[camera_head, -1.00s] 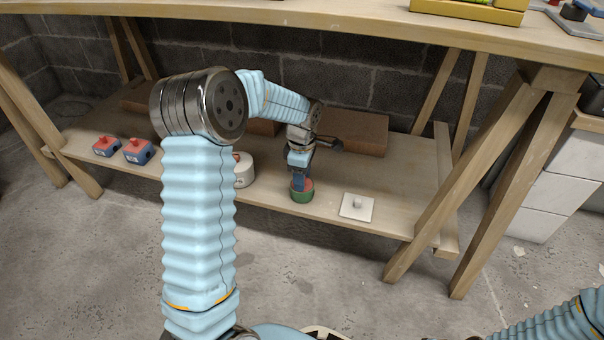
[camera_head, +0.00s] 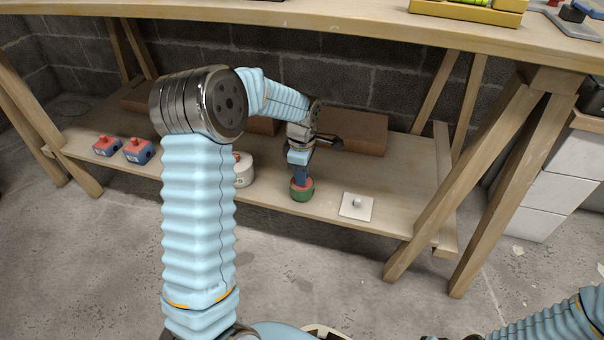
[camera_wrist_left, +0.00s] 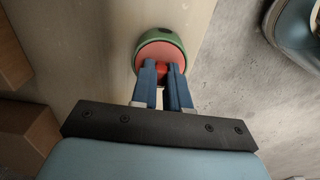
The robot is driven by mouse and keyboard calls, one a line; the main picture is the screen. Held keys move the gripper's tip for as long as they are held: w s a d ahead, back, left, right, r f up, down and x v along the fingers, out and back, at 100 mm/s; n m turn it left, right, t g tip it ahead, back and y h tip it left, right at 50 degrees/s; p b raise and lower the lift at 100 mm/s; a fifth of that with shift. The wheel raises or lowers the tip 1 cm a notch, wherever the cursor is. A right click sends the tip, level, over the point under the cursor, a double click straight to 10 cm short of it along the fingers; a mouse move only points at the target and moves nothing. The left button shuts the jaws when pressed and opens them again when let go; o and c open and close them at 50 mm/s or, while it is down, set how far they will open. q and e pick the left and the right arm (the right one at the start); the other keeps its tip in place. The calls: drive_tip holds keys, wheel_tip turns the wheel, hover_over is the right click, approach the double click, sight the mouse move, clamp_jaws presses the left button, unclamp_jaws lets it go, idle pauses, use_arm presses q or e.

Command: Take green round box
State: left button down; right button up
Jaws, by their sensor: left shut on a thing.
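The green round box (camera_head: 302,194) has a red top and is at the front of the lower wooden shelf. Whether the box still touches the shelf I cannot tell. My right gripper is not in view; only part of my right arm shows at the lower right.
A white plate with a knob (camera_head: 356,206) lies right of the box. A white round box (camera_head: 243,170) stands to its left, partly behind my arm. Two blue-and-red boxes (camera_head: 138,151) are farther left. Brown blocks (camera_head: 352,132) stand behind. The tabletop (camera_head: 330,22) overhangs the shelf.

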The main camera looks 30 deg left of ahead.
use_arm(q)
drive_tip(key=shift+r+p, duration=0.55)
drive_tip(key=shift+r, duration=0.15)
drive_tip(key=shift+r+p, duration=1.55)
drive_tip(key=shift+r, duration=0.4)
